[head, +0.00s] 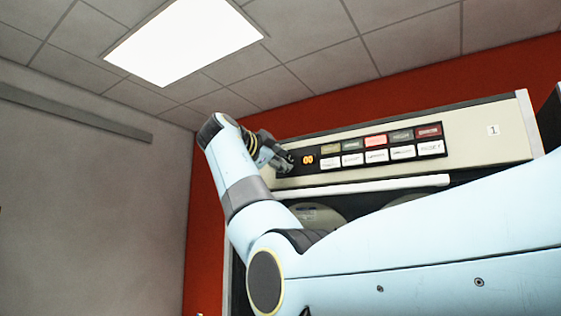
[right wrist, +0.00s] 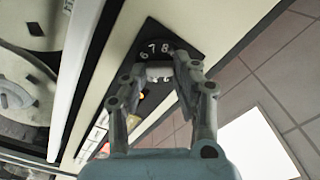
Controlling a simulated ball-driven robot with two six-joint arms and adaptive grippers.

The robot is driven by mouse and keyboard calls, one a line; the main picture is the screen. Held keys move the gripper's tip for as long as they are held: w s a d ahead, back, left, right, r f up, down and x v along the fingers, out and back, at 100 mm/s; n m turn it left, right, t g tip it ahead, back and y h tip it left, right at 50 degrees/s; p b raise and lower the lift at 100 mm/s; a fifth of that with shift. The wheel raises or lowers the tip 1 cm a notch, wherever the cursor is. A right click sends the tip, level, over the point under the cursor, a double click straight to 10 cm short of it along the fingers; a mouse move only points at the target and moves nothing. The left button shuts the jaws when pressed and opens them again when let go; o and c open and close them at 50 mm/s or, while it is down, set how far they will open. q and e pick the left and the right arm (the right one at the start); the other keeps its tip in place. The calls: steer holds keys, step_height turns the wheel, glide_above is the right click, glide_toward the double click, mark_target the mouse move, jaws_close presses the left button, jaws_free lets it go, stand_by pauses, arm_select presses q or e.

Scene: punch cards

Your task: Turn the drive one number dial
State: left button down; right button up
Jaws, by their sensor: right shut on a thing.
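The number dial (right wrist: 157,72) sits on a black plate on the cabinet's front panel, with white digits such as 6, 7 and 8 around it in the right wrist view. My right gripper (right wrist: 160,74) is shut on the dial, one finger on each side of it. In the head view my right gripper (head: 282,160) is at the left end of the black control strip and hides the dial there. A label with the number 1 (head: 493,130) is on the drive cabinet (head: 480,142). My left gripper is not in view.
Right of the dial is a lit orange display (head: 308,159), then two rows of buttons (head: 376,140). A white bar (head: 365,186) runs below the strip, with tape reels (head: 318,213) under it. A red wall (head: 205,215) stands behind. My right arm covers the lower right.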

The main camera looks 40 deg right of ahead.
jaws_close()
